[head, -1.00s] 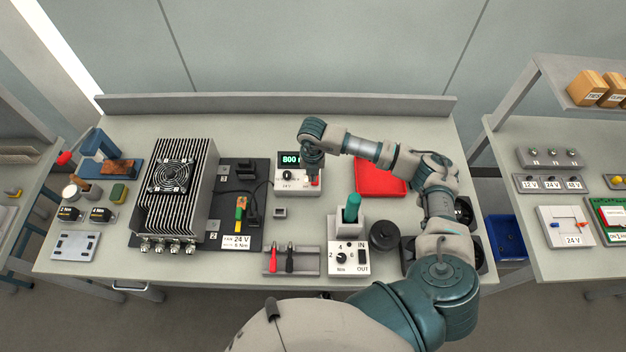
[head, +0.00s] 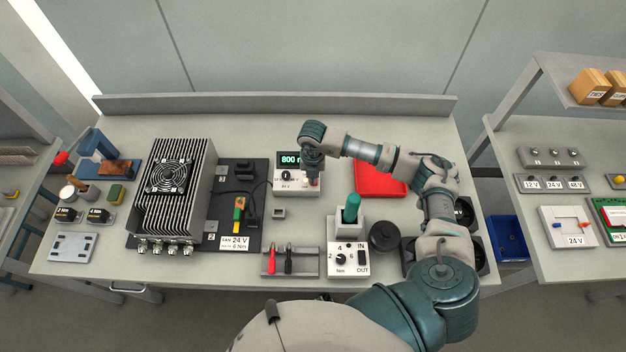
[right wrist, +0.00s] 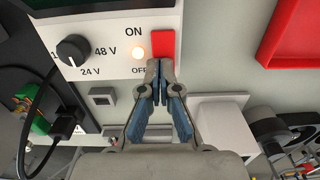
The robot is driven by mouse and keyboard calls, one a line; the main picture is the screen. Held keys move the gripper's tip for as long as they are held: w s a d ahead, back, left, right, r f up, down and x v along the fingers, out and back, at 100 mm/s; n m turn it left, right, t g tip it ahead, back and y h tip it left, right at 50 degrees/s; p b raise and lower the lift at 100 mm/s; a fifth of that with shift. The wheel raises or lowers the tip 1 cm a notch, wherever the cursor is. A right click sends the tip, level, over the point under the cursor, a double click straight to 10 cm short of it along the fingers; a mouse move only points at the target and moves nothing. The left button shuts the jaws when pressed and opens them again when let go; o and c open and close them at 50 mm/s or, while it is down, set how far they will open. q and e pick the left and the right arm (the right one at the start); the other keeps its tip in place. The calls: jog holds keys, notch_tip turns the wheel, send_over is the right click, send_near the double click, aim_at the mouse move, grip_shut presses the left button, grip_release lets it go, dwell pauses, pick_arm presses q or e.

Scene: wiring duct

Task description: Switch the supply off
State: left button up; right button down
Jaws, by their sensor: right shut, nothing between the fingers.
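The supply (head: 284,187) is a white box with a dark display reading 800 and a knob, at the back middle of the bench. The knob (right wrist: 73,49) is left of the lamp. My right gripper (head: 313,184) is shut and empty. Its fingertips (right wrist: 160,70) are at the lower edge of the red switch, by OFF; I cannot tell whether they touch it. My left gripper is out of view.
A finned heat sink with a fan (head: 172,190) stands left on a black plate. A red tray (head: 381,178) lies right of the supply. A driver with a green handle (head: 352,203) stands in a holder in front.

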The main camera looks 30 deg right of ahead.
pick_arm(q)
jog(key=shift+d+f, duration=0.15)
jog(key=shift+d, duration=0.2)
pick_arm(e)
jog(key=shift+d+f, duration=0.4)
jog(key=shift+a+r+p, duration=0.25)
jog(key=shift+r+p, duration=0.25)
jog(key=shift+r, duration=0.4)
jog(key=shift+d+r+p, duration=0.15)
jog(key=shift+r+p, duration=1.55)
jog(key=shift+r, duration=0.95)
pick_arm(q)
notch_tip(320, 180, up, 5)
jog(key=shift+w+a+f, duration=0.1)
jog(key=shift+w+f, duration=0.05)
